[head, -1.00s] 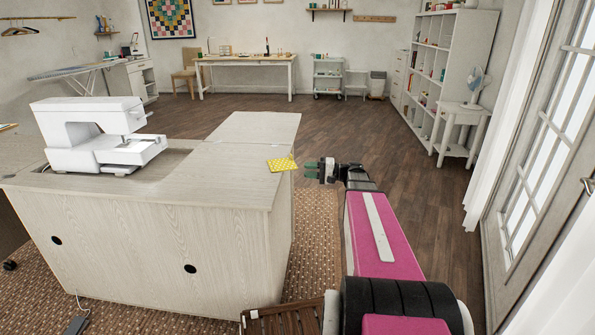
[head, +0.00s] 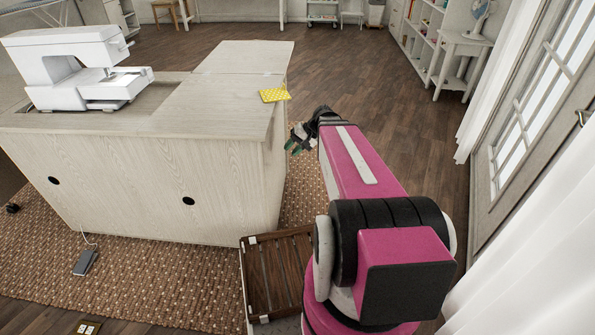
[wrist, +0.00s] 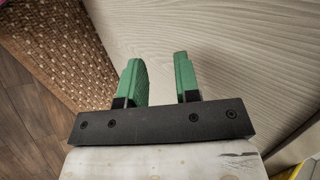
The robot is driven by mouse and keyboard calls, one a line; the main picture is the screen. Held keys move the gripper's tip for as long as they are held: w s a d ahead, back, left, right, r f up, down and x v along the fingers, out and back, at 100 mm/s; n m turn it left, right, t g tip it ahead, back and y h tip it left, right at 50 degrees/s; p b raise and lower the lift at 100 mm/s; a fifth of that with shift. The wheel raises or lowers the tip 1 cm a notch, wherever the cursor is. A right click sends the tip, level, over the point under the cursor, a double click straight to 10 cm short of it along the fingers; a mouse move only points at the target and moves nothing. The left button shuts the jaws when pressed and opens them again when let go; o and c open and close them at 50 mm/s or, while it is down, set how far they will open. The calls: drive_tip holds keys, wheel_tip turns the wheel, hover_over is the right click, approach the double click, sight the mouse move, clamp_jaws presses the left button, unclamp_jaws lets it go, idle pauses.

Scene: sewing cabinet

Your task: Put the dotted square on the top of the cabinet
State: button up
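A yellow square with a pale dotted pattern (head: 274,95) lies on the top of the pale wood cabinet (head: 205,105), at its right edge; it seems to reach slightly past that edge. My gripper (head: 296,138) is to the right of the cabinet, lower than the square and apart from it. In the wrist view the two green fingers of my gripper (wrist: 158,80) are spread with nothing between them, close to the cabinet's pale side panel (wrist: 235,60).
A white sewing machine (head: 75,65) stands on the cabinet's left part. A brown slatted crate (head: 278,270) is by my base. A woven rug (head: 170,280) surrounds the cabinet. Open floor lies to the right.

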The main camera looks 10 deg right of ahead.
drive_tip(key=s+f+n+h, duration=0.2)
drive_tip(key=s+f+h, duration=0.3)
drive_tip(key=s+h, duration=0.3)
drive_tip(key=shift+s+a+n+g, duration=0.15)
drive_tip(key=shift+a+n+g, duration=0.15)
drive_tip(key=shift+g, duration=0.1)
drive_tip(key=shift+d, duration=0.15)
drive_tip(key=c, duration=0.4)
drive_tip(key=shift+w+d, duration=0.15)
drive_tip(key=shift+w, duration=0.05)
clamp_jaws()
drive_tip(key=w+d+r+m+t+y, duration=0.1)
drive_tip(key=w+d+r+m+y, duration=0.2)
drive_tip(key=w+d+r+m, duration=0.35)
drive_tip(key=w+d+r+m+t+y, duration=0.15)
drive_tip(key=w+d+r+m, duration=0.25)
drive_tip(key=w+r+m, duration=0.6)
drive_tip(key=w+d+r+m+y, duration=0.4)
drive_tip(key=d+r+m, duration=0.1)
drive_tip(key=r, duration=0.6)
drive_tip(key=w+a+r+x, duration=0.1)
drive_tip(key=x, duration=1.2)
drive_tip(key=shift+a+r, duration=0.25)
drive_tip(key=shift+a, duration=0.05)
